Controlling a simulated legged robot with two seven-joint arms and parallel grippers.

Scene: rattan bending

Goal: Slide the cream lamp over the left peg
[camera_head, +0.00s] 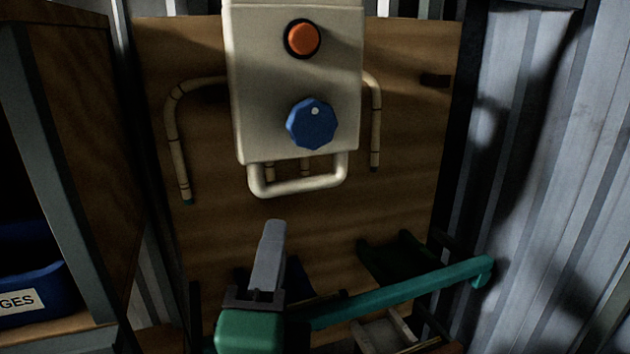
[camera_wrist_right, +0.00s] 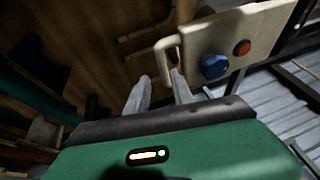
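No thing is clearly recognisable as a lamp. The one large cream thing is a box (camera_head: 262,85) with an orange button (camera_head: 303,39), a blue knob (camera_head: 311,123) and a looped handle (camera_head: 298,188) below. It also shows in the wrist view (camera_wrist_right: 215,40). Behind it are bent tan rods, a left one (camera_head: 176,150) and a right one (camera_head: 376,130). Short tan stubs (camera_head: 306,167) show through the handle; which is the left peg I cannot tell. My left gripper is not in view.
A wooden board (camera_head: 400,190) stands behind the box. A teal bar (camera_head: 400,290) crosses low at right, near dark parts and a small wooden frame (camera_head: 385,335). A shelf with a blue bin (camera_head: 35,290) is at left; a corrugated wall (camera_head: 540,150) is at right.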

